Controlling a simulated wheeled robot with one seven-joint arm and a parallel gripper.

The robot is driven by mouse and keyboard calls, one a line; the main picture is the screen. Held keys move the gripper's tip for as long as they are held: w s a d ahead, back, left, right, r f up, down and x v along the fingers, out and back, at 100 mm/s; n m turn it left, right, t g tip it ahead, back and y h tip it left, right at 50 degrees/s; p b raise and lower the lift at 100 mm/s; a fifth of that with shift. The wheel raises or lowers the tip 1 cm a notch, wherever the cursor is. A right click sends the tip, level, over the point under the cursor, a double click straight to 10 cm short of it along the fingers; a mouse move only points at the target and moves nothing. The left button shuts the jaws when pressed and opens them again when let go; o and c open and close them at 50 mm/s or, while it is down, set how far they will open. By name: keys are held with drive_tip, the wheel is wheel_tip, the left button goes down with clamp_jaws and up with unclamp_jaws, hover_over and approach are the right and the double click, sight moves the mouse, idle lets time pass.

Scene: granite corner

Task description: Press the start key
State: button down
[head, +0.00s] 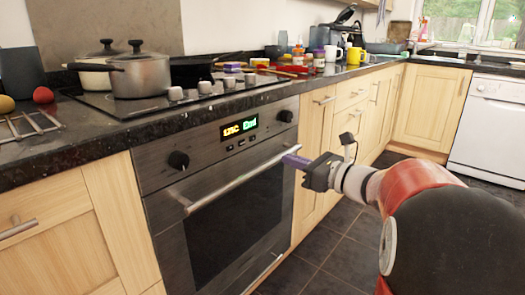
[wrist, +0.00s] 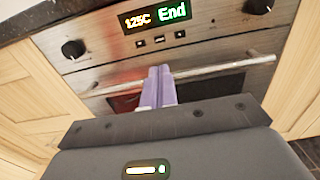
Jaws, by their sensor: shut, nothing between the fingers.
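The oven (head: 225,190) has a dark display (head: 239,128) on its steel front panel. In the wrist view the display (wrist: 155,17) reads "125C" in yellow and "End" in green. Just below it is a row of small dark keys (head: 241,143), also seen in the wrist view (wrist: 159,39). Their labels are too small to read, so I cannot tell which is the start key. My gripper (head: 287,158) has its purple fingers together and empty. In the wrist view the fingertips (wrist: 159,70) appear below the keys, by the oven handle (wrist: 205,70). I see no contact with a key.
A round knob (head: 178,160) sits left of the display and another (head: 286,116) right of it. The handle bar (head: 230,185) crosses the door below the panel. Pots (head: 140,75) stand on the hob above. The floor (head: 325,260) in front is clear.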

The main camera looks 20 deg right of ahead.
sight(242, 144)
drive_tip(key=x, duration=1.3)
drive_tip(key=shift+w+a, duration=0.25)
drive_tip(key=shift+w, duration=0.05)
